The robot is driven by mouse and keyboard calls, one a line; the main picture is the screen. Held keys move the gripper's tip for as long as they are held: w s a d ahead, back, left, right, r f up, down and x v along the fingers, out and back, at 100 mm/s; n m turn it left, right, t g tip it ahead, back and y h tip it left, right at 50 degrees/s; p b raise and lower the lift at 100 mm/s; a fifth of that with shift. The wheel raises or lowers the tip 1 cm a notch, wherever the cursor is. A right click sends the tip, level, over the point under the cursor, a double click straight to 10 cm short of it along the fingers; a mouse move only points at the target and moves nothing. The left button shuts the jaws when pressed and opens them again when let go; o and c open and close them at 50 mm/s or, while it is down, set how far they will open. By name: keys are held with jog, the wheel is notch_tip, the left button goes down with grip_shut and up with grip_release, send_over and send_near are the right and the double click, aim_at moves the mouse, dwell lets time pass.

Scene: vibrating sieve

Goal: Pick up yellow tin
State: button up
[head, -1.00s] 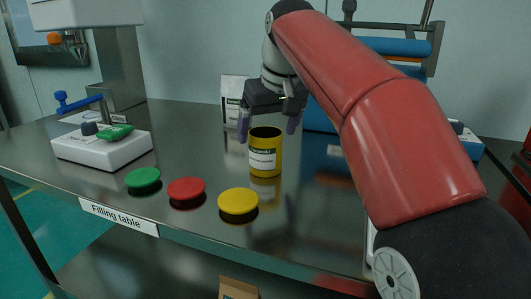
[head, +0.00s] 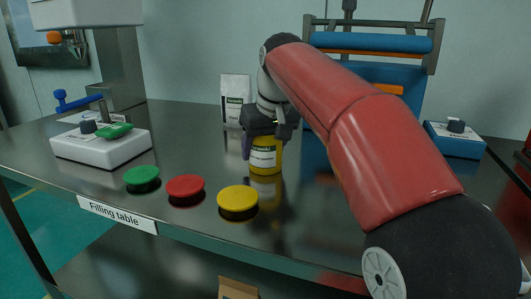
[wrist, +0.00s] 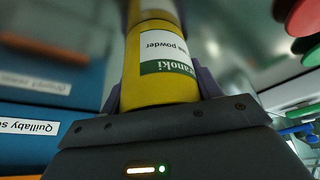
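The yellow tin (head: 265,158) stands upright on the dark metal table, with a white and green label facing front. My gripper (head: 264,146) is down over its upper part, hiding its top. A purple finger shows at the tin's left side in the head view; the other finger is not clear there. In the wrist view the tin (wrist: 160,85) lies between both purple fingers (wrist: 160,92), which sit close along its sides. I cannot tell whether they press on it.
Green (head: 142,175), red (head: 186,186) and yellow (head: 238,198) lids lie along the table's front edge. A white pouch (head: 236,93) stands behind the tin. A blue machine (head: 375,85) and a blue control box (head: 455,140) are at right.

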jog(key=shift+c, duration=1.2)
